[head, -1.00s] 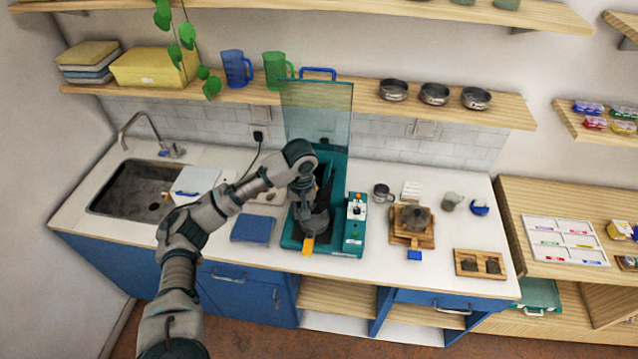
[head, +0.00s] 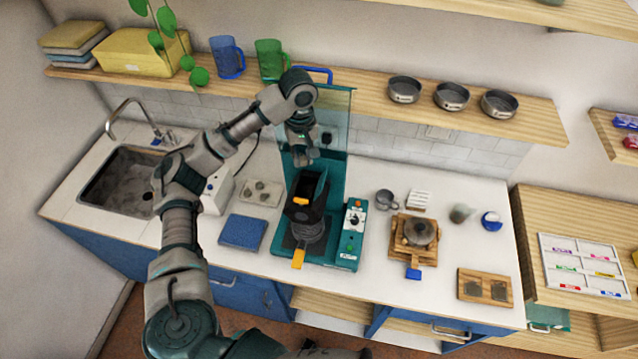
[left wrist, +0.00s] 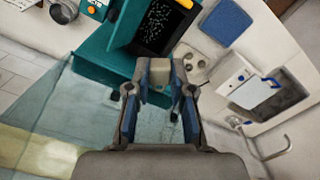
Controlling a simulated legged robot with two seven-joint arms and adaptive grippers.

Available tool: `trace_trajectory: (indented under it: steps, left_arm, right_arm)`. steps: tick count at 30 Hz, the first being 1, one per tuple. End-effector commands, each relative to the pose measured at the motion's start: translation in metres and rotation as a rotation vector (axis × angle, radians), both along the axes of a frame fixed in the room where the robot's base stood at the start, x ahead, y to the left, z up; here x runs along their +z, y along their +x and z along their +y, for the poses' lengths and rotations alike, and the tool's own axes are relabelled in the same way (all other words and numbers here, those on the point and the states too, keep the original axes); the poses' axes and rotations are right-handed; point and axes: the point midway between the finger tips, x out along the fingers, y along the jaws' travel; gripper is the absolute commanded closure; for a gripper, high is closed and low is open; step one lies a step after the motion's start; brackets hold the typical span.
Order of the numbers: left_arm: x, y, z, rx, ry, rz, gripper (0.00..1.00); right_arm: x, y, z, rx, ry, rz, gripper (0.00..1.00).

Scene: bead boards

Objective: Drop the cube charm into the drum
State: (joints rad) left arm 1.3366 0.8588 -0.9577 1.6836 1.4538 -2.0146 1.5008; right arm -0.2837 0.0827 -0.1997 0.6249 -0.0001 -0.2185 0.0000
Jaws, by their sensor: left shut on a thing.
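My left gripper (head: 303,160) hangs above the back of the teal machine (head: 345,245), in front of its clear upright panel (head: 335,105). In the left wrist view the fingers (left wrist: 160,82) are shut on a small beige-grey cube charm (left wrist: 160,72). In the head view the charm cannot be made out. The dark drum (head: 308,230) sits tilted in the machine, below and in front of the gripper. The left wrist view shows a dark surface with many pale specks (left wrist: 155,28) in the machine, ahead of the charm and apart from it. My right gripper is not in view.
A blue pad (head: 243,232) and a tray with round hollows (head: 260,192) lie left of the machine. A wooden stand with a pot (head: 421,231) is to the right. The shelf (head: 375,103) with jugs and bowls runs behind.

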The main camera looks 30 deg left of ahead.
Motion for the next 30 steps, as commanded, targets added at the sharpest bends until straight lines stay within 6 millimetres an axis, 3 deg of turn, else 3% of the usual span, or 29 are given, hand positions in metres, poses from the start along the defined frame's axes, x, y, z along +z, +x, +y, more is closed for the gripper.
trace_trajectory:
  steps: [11, 18, 24, 25, 27, 28, 30]
  left_arm:
    - [-0.046, 0.003, 0.004, 0.002, -0.005, 0.005, 1.00]
    - [-0.057, 0.003, 0.000, 0.001, 0.000, 0.003, 1.00]
    - [-0.056, 0.002, -0.002, 0.000, 0.001, 0.001, 1.00]
    - [-0.056, 0.002, -0.002, 0.000, 0.001, 0.001, 0.76]
    - [-0.056, 0.002, -0.001, 0.001, 0.001, 0.001, 0.58]
    - [-0.056, 0.002, 0.000, 0.001, 0.000, 0.001, 0.51]
    - [-0.057, 0.003, 0.002, 0.001, -0.001, 0.002, 0.49]
  right_arm:
    - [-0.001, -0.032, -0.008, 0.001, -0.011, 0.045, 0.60]
    - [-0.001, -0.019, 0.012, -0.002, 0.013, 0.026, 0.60]
    - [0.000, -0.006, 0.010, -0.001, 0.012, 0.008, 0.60]
    - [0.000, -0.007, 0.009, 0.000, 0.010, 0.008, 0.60]
    - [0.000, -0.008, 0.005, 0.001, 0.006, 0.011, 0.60]
    - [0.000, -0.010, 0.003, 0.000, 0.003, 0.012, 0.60]
    - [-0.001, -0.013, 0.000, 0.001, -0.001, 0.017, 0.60]
